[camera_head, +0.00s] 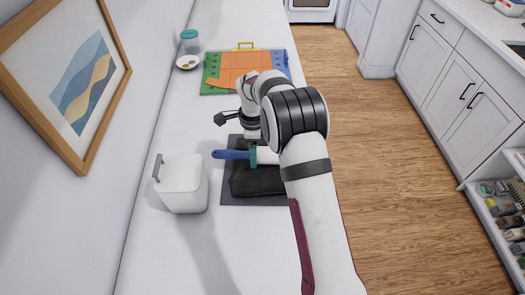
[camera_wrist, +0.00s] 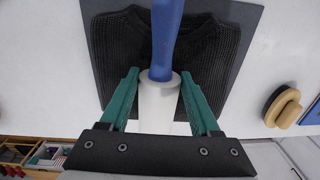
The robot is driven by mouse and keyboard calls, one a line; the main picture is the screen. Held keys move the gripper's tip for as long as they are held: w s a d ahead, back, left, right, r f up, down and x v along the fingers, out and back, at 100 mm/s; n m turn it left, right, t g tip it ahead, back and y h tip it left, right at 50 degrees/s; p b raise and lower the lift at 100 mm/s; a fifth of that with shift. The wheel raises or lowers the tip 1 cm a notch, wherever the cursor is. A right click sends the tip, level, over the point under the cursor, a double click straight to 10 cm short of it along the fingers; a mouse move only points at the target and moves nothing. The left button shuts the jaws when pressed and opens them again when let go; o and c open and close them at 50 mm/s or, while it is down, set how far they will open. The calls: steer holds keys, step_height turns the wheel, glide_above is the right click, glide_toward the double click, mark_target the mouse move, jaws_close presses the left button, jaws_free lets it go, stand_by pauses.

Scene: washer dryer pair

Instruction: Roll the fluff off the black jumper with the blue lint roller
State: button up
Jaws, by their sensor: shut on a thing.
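The blue lint roller is in my gripper. Its blue handle (camera_head: 230,154) points left in the head view, and its white roller (camera_head: 267,156) lies to the right, partly behind my arm. In the wrist view the handle (camera_wrist: 166,35) reaches up from the white roller (camera_wrist: 158,105). My gripper (camera_wrist: 160,78) has its green fingers shut on the roller, one on each side. The black jumper (camera_head: 256,182) lies flat on a dark grey mat (camera_head: 231,196), below the roller. It also shows in the wrist view (camera_wrist: 120,50). I cannot make out any fluff, nor whether the roller touches the jumper.
A white lidded canister (camera_head: 182,185) stands left of the mat. Beyond it are a colourful board (camera_head: 245,68) with a yellow handle, a teal-lidded jar (camera_head: 190,42) and a small dish (camera_head: 187,63). Wall at left; the counter's right edge drops to the wooden floor (camera_head: 375,170).

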mark_target(230, 153)
steer(key=shift+w+a, duration=0.2)
steer(key=shift+a, duration=3.3)
steer(key=shift+d+r, duration=0.1)
steer(key=shift+r, duration=3.9)
steer(key=shift+d, duration=0.1)
